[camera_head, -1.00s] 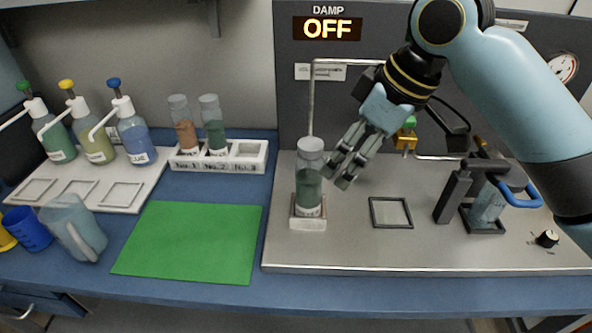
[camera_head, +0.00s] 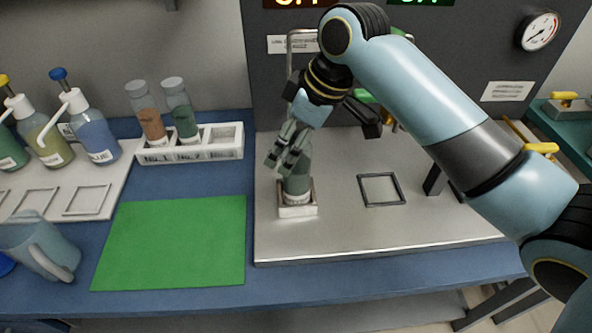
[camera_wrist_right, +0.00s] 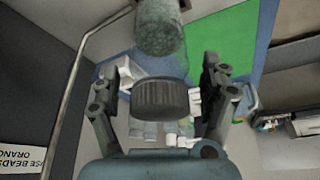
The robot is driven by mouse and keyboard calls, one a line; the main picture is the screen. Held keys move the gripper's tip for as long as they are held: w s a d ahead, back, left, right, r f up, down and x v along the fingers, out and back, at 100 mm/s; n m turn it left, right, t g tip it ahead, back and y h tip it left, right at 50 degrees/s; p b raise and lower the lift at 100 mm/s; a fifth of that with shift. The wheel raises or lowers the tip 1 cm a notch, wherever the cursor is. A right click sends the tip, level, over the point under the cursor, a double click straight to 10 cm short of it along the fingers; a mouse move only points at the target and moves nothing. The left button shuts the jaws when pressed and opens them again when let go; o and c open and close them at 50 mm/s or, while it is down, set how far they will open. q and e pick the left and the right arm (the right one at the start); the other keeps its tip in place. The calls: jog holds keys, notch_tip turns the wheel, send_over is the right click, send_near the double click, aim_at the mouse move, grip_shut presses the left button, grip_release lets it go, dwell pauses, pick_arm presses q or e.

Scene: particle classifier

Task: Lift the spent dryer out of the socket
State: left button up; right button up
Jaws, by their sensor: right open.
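The spent dryer (camera_head: 297,186), a clear tube with grey-green beads, stands upright in the square white socket (camera_head: 297,211) on the metal bench plate. My right gripper (camera_head: 282,155) is at its upper part in the head view and hides its top. In the right wrist view the dryer's ribbed grey cap (camera_wrist_right: 161,98) lies between the two spread fingers of the right gripper (camera_wrist_right: 166,64), with the beads farther off. My left gripper is not in view.
A white rack (camera_head: 225,151) at the left holds an orange-bead tube (camera_head: 151,122) and a green-bead tube (camera_head: 184,121). A green mat (camera_head: 170,240) lies clear. A thin metal pipe (camera_wrist_right: 82,60) runs close by the gripper. An empty dark square frame (camera_head: 381,203) is right of the socket.

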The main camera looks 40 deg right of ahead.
jog(key=shift+x, duration=0.8)
jog(key=shift+c, duration=0.5)
jog(key=c, duration=0.5)
grip_shut()
